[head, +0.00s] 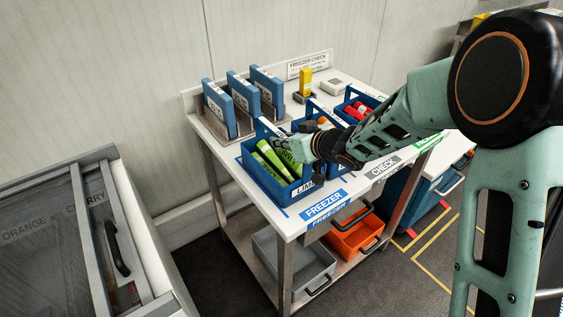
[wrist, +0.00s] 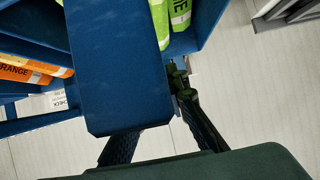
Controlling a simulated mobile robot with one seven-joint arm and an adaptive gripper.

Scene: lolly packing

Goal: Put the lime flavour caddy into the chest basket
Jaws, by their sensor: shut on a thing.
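The lime caddy (head: 266,181) is a blue open box with bright green lolly packs and a white LIME label, upright at the left front of the white table. It seems to rest on the tabletop; I cannot tell if it is slightly raised. My gripper (head: 299,146) is over its right side, shut on its blue handle part. In the wrist view, the gripper (wrist: 152,112) has its fingers on either side of a blue panel, with green packs beyond. The chest (head: 82,225) stands at the lower left, with a lid panel and a black handle. Its lime basket cannot be made out.
An orange caddy partly shows in the wrist view (wrist: 20,45), close beside the lime one. A caddy with red packs (head: 347,108) stands farther right. Blue upright binders (head: 220,107) line the table's back. A floor gap separates table and chest.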

